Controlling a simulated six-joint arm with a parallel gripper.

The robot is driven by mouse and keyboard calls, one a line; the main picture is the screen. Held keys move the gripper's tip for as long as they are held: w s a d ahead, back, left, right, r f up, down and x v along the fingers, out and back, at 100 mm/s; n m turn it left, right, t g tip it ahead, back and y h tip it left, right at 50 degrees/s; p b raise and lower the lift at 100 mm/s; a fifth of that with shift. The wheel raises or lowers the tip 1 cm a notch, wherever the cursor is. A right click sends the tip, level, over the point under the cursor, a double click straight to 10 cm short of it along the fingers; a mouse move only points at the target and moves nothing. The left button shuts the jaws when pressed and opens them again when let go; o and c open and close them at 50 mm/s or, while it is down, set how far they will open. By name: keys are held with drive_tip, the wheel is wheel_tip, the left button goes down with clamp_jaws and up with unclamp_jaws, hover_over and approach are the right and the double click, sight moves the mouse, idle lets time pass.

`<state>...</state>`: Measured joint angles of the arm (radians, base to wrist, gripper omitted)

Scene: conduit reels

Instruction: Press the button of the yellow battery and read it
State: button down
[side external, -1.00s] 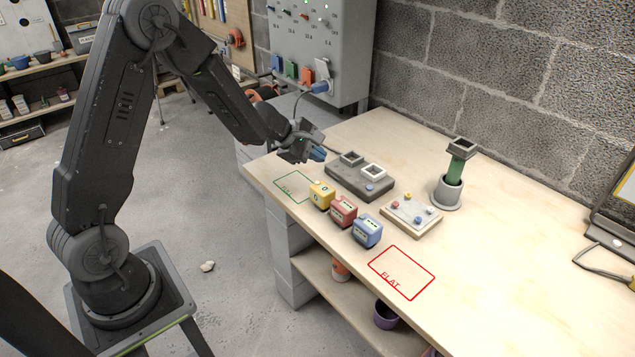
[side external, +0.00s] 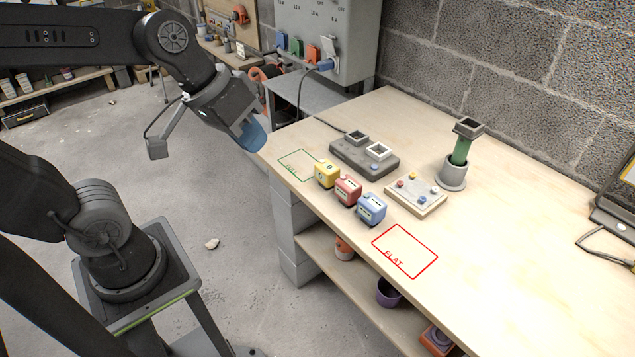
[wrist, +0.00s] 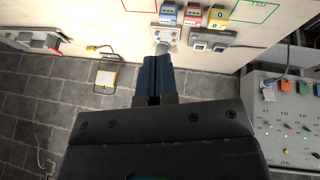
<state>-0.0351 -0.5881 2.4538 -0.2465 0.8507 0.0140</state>
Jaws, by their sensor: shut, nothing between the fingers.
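The yellow battery (side external: 327,173) stands at the left end of a row on the bench, beside the green outline, with a small mark on its face too small to read. The red battery (side external: 347,190) and blue battery (side external: 371,208) stand to its right. All three also show at the top of the wrist view, with the yellow battery (wrist: 218,17) at the right of the row. My gripper (side external: 254,138) is shut and empty, its blue fingers off the bench's left edge, apart from the yellow battery. The shut fingers (wrist: 158,75) fill the middle of the wrist view.
A dark dock with two square sockets (side external: 365,155) sits behind the batteries. A board with coloured knobs (side external: 416,197) and a green column in a grey cup (side external: 453,174) stand to the right. A red "FLAT" outline (side external: 405,251) is empty. A switch panel (side external: 335,40) is on the wall.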

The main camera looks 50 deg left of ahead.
drive_tip(key=s+a+y, duration=0.1)
drive_tip(key=s+a+m+y, duration=0.1)
drive_tip(key=s, duration=0.1)
drive_tip(key=shift+s+a+f+m+t, duration=0.1)
drive_tip(key=shift+s+m+t, duration=0.15)
drive_tip(key=shift+m+t, duration=0.05)
